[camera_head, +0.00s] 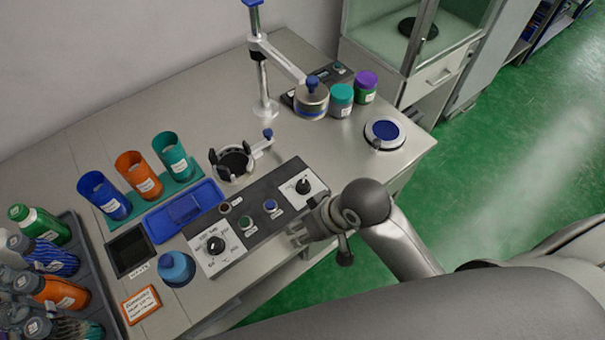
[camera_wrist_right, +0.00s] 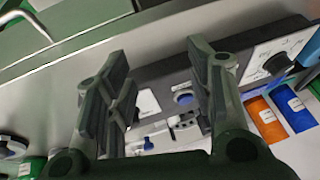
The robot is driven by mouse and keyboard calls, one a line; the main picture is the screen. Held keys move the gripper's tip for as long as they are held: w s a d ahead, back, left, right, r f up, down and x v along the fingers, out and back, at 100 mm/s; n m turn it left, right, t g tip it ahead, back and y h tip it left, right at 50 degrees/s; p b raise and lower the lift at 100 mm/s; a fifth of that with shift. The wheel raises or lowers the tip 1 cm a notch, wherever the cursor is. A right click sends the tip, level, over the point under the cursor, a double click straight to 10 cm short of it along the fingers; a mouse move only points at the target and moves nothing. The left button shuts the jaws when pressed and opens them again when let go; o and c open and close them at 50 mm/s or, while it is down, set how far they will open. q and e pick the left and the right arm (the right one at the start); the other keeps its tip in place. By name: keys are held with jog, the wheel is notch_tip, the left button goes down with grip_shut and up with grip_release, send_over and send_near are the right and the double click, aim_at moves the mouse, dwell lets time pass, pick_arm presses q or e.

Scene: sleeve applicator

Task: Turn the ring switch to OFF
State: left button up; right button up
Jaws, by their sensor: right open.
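A dark control panel (camera_head: 258,222) lies along the table's front edge. A black knob (camera_head: 303,186) sits on a white plate at its right end. A second black knob (camera_head: 215,245) sits on a white plate at its left end, and also shows in the right wrist view (camera_wrist_right: 278,64). The labels are too small to read, so I cannot tell which is the ring switch. My right gripper (camera_head: 310,226) is beside the panel's right front edge, close to the right knob. In the right wrist view its fingers (camera_wrist_right: 157,85) are apart and empty. My left gripper is out of view.
A green button (camera_head: 245,222) and a blue button (camera_head: 270,206) lie between the knobs. Behind the panel are a blue tray (camera_head: 185,210) and a round clamp (camera_head: 233,163). A press arm (camera_head: 263,90) stands at the back.

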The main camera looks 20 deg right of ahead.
aim_at(303, 183)
jog(key=shift+n+g+y, duration=0.3)
jog(key=shift+n, duration=0.2)
jog(key=w+a+r, duration=0.2)
jog(key=a, duration=0.1)
jog(key=shift+w+a+r, duration=0.2)
jog(key=shift+w+a, duration=0.05)
jog(key=shift+w, duration=0.05)
jog(key=w+r, duration=0.1)
jog(key=w+a+r+g, duration=0.1)
jog(key=w, duration=0.1)
jog(key=shift+w+n, duration=0.1)
jog(key=shift+n, duration=0.2)
jog(key=w+d+r+m+g+h, duration=0.2)
jog(key=w+d+r+h, duration=0.25)
jog(key=d+r, duration=0.2)
jog(key=shift+y, duration=0.25)
jog(key=f, duration=0.7)
jog(key=w+f, duration=0.1)
jog(key=f, duration=0.3)
jog(key=shift+d+p, duration=0.3)
jog(key=shift+d, duration=0.1)
jog(key=shift+c, duration=0.2)
jog(key=c, duration=1)
